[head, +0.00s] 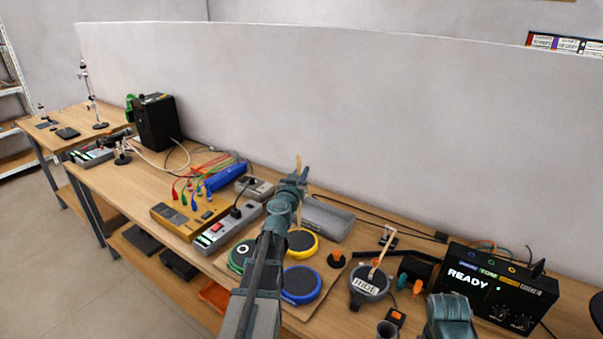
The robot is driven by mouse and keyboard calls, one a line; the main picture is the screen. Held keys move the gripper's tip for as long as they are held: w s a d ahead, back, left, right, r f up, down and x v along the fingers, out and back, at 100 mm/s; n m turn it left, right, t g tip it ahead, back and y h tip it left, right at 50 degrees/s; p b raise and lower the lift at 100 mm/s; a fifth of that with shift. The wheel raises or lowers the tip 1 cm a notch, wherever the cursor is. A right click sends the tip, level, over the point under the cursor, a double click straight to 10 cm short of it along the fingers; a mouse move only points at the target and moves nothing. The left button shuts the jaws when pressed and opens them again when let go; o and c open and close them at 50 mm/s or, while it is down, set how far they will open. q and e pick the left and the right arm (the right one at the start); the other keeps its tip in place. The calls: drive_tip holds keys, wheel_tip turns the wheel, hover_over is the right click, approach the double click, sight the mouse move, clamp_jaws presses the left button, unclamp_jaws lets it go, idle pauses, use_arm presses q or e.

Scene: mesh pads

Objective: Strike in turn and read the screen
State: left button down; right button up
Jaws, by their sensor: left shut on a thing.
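My left gripper (292,187) is shut on a thin wooden stick (298,162), whose tip points up above the pads. A brown board (328,283) carries round mesh pads: a yellow-rimmed one (302,243), a blue-rimmed one (301,285) and a green-rimmed one (240,252). My left arm crosses over the board and hides its middle and parts of the pads. A dark round pad labelled RIDE (367,288) lies to the right, with a wooden stick (379,257) above it. The black module (535,297) at the right has a screen reading READY (468,278).
A grey power strip (222,233), a yellow meter (175,216) and a blue item (226,177) stand left of the pads. A grey case (327,218) lies behind them. Cables run along the wall. A black box (155,122) stands farther left.

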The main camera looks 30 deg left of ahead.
wheel_tip(320, 180, down, 5)
drive_tip(key=b, duration=0.4)
drive_tip(key=shift+r+p, duration=0.5)
drive_tip(key=shift+r, duration=0.05)
wheel_tip(320, 180, up, 7)
drive_tip(key=p, duration=0.7)
drive_tip(key=shift+s+d, duration=0.1)
idle(0.8)
